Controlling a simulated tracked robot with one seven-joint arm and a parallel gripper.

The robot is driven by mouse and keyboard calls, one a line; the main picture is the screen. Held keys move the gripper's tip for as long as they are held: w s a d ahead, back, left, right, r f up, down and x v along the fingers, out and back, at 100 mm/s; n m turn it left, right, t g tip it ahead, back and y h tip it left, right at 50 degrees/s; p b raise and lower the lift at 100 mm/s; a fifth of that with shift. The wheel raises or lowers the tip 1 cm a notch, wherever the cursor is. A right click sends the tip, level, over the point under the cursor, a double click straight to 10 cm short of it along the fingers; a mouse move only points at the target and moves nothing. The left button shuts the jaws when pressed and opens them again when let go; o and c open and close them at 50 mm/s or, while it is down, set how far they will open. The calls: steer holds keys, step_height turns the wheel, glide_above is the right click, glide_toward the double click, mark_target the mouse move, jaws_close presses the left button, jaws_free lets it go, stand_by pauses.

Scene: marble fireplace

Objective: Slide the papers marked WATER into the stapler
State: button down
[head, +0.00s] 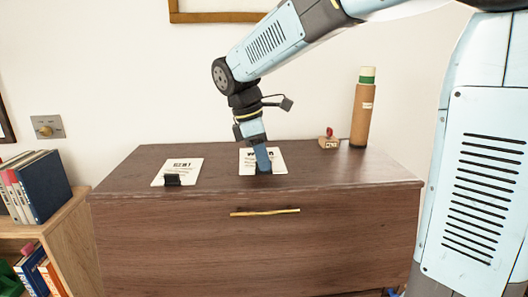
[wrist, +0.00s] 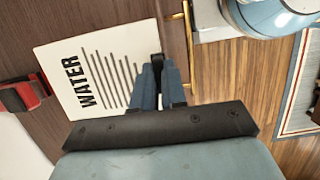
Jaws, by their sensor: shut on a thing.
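The papers marked WATER (wrist: 95,75) lie flat on the dark cabinet top; they also show in the head view (head: 279,162), partly behind my gripper. My gripper (wrist: 158,72) is shut on a black clip (wrist: 158,62) at the papers' edge nearest the cabinet front. In the head view my gripper (head: 263,166) points down at that near edge. A red and black thing (wrist: 25,95), apparently the stapler, sits at the far edge of the papers, beside the heading; I cannot tell if they touch. I cannot make it out in the head view.
Another white paper stack (head: 180,168) with a black clip (head: 173,180) lies to the left. A red-topped stamp-like block (head: 328,140) and a tall brown cylinder (head: 362,110) stand at the back right. The cabinet (head: 330,230) has a brass handle (head: 265,212) in front.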

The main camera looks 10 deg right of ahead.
steer(key=shift+a+f, duration=0.1)
steer(key=shift+f, duration=1.8)
steer(key=shift+w+f, duration=0.2)
steer(key=shift+w, duration=0.2)
steer(key=shift+w+d, duration=0.2)
steer(key=shift+w, duration=2.5)
steer(key=shift+f, duration=0.2)
stand_by(0.8)
steer(key=c, duration=1.1)
jaws_free()
steer(key=shift+r, duration=4.05)
